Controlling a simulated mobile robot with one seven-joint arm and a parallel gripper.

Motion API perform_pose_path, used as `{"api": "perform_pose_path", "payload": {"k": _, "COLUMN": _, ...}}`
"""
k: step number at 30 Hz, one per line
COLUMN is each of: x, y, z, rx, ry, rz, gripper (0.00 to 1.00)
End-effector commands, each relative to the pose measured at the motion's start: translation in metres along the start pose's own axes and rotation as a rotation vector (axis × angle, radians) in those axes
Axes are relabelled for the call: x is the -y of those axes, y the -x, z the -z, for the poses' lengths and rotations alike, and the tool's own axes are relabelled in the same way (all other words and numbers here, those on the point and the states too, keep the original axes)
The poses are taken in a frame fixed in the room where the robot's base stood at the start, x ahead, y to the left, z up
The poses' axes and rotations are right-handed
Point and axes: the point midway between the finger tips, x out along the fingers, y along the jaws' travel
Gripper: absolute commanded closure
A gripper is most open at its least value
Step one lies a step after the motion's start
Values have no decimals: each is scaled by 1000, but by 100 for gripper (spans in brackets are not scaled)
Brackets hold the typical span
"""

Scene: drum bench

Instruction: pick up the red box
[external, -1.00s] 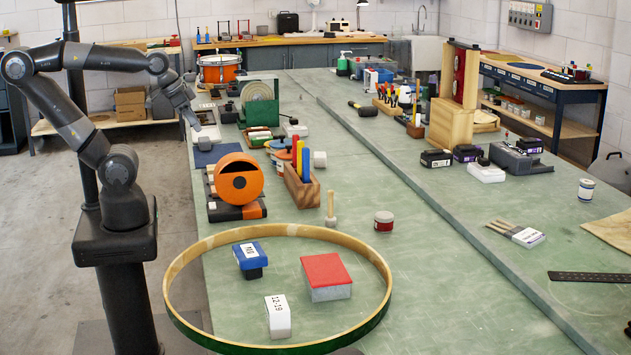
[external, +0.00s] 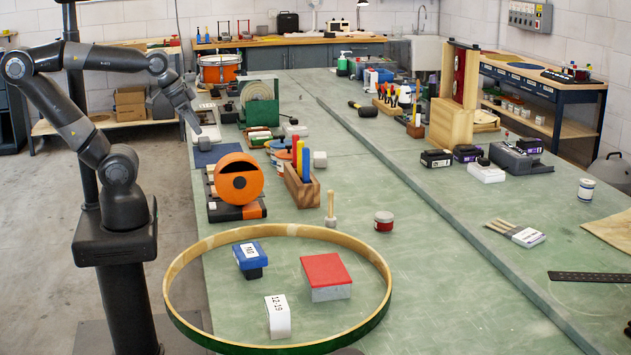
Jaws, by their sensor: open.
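A box with a red top and pale grey sides (external: 326,270) sits on the green bench inside a large wooden hoop (external: 386,262), on the hoop's right side. My gripper (external: 192,126) is far from it, over the left edge of the bench towards the back. It points down, is small in this view, and appears open and empty. No part of the red-topped box is covered.
Inside the hoop are also a blue-topped box (external: 250,255) and a white labelled box (external: 277,317).

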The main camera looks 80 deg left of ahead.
Motion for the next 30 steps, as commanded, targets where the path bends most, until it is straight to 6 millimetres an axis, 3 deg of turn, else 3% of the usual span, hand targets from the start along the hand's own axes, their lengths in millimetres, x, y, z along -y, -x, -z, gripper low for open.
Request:
{"api": "perform_pose_path", "payload": {"k": 5, "x": 0, "y": 0, "z": 0, "rx": 0, "ry": 0, "rz": 0, "gripper": 0}}
{"api": "perform_pose_path", "payload": {"k": 14, "x": -3, "y": 0, "z": 6, "rx": 4, "ry": -21, "rz": -2, "gripper": 0}}
{"api": "perform_pose_path", "payload": {"k": 20, "x": -28, "y": -8, "z": 47, "rx": 35, "ry": -176, "rz": -19, "gripper": 0}}
{"api": "perform_pose_path", "payload": {"k": 30, "x": -115, "y": -47, "z": 132, "rx": 87, "ry": -561, "rz": -109, "gripper": 0}}
